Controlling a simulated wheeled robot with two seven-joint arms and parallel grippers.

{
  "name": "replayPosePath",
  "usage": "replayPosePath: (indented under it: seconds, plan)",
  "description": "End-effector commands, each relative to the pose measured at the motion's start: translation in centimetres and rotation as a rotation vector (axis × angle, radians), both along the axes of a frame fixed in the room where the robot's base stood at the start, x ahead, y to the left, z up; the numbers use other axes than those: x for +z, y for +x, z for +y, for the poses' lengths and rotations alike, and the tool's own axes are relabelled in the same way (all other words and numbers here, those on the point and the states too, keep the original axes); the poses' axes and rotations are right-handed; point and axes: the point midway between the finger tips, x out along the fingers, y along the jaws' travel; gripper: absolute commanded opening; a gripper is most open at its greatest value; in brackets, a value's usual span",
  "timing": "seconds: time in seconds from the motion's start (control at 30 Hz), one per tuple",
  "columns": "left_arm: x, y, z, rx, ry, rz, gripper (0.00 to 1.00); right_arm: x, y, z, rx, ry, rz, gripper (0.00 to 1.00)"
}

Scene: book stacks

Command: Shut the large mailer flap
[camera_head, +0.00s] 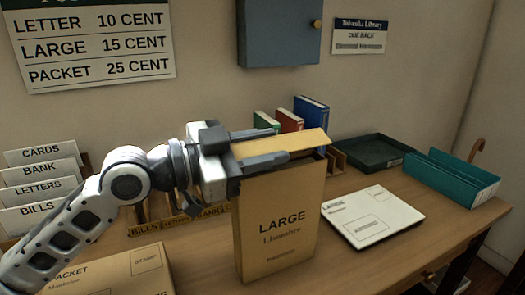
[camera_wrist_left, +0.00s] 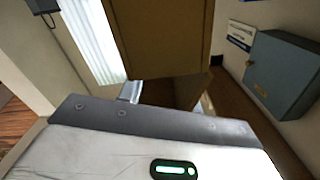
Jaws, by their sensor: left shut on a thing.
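The large mailer (camera_head: 276,225) is a tan upright box marked LARGE, standing on the desk. Its flap (camera_head: 305,141) is a lighter tan panel at the top, raised a little above the mailer's top edge, with a dark gap under it at the right. My left gripper (camera_head: 278,145) comes in from the left at the top of the mailer and is shut on the flap, one finger to each side of it. In the left wrist view a tan panel (camera_wrist_left: 160,35), seemingly the flap, fills the upper middle. My right gripper is not in view.
A flat white mailer (camera_head: 372,215) lies right of the large mailer. Behind are a dark green tray (camera_head: 368,153) and a teal holder (camera_head: 450,178). A packet (camera_head: 110,275) lies at front left, near a card sorter (camera_head: 40,185). Books (camera_head: 311,112) stand behind.

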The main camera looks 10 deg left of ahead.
Motion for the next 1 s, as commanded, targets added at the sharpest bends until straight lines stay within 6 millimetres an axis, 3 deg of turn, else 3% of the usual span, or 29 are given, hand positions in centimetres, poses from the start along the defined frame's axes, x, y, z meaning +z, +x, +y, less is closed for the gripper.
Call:
replayPosePath:
  seconds: [0.47, 0.5, 0.53, 1.0]
  plan:
    - [-0.18, -0.07, -0.09, -0.002, 0.011, -0.010, 0.11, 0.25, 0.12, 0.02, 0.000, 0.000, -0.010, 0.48]
    - [-0.19, -0.07, -0.09, -0.002, 0.011, -0.008, 0.42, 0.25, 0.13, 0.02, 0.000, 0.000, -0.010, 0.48]
    - [-0.19, -0.07, -0.09, -0.002, 0.011, -0.008, 0.51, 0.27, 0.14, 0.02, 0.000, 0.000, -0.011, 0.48]
    - [-0.14, -0.11, 0.06, -0.001, 0.010, -0.011, 0.53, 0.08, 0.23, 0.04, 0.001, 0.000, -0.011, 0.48]
